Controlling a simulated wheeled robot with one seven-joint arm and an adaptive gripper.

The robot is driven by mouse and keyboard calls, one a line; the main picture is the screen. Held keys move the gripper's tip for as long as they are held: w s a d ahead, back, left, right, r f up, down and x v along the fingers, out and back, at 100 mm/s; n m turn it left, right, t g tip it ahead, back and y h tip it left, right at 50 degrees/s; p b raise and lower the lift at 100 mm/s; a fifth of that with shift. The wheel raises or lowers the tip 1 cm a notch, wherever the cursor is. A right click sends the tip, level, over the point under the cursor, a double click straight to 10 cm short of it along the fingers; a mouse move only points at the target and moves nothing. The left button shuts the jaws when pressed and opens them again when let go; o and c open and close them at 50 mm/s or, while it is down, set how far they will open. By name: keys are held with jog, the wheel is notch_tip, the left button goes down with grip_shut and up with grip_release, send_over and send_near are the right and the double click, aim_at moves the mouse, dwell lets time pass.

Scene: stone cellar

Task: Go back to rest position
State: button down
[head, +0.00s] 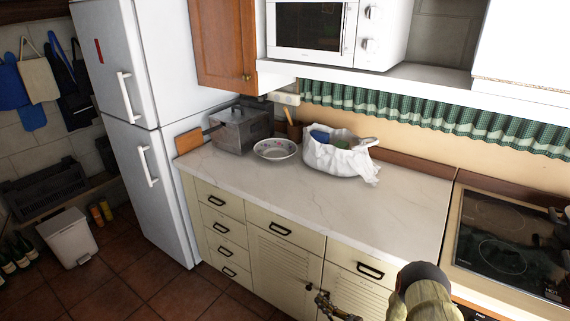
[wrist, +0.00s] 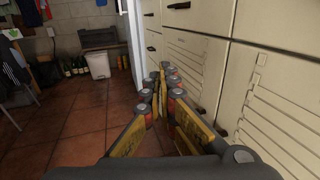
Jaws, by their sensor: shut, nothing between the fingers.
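My gripper (wrist: 160,76) is shut and empty in the wrist view, its yellow and grey fingers close together. It points along the front of the cream cabinets (wrist: 262,86), with the drawers and louvred doors close on its right. In the head view my gripper (head: 311,289) shows small at the bottom, in front of the cabinet doors and below the counter edge. My arm shows at the bottom right, partly cut off by the frame.
The marble counter (head: 395,205) holds a grey box-like pot (head: 240,132), a bowl (head: 276,150) and a white bag (head: 338,158). A stove (head: 505,240) is at right, a fridge (head: 150,130) at left. A white bin (head: 70,240) and bottles stand beyond open tiled floor (wrist: 75,125).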

jog(key=s+a+f+n+g+y, duration=0.3)
jog(key=s+a+g, duration=0.25)
jog(key=s, duration=0.25)
jog(key=s+a+r+n+g, duration=0.4)
jog(key=s+r+n+g, duration=0.65)
jog(key=s, duration=0.25)
jog(key=s+d+r+n+h, duration=0.3)
jog(key=d+r+n+h, duration=0.1)
jog(key=r, duration=0.3)
jog(key=s+d+r+n+t+h, duration=0.1)
jog(key=s+d+r+n+h, duration=0.25)
jog(key=r, duration=0.35)
jog(key=s+d+r+n+h, duration=0.2)
jog(key=d+r+n+h, duration=0.2)
jog(key=r+n, duration=0.15)
notch_tip(320, 180, up, 16)
jog(key=s+n+t+h, duration=0.2)
jog(key=s+t, duration=0.1)
jog(key=t, duration=0.3)
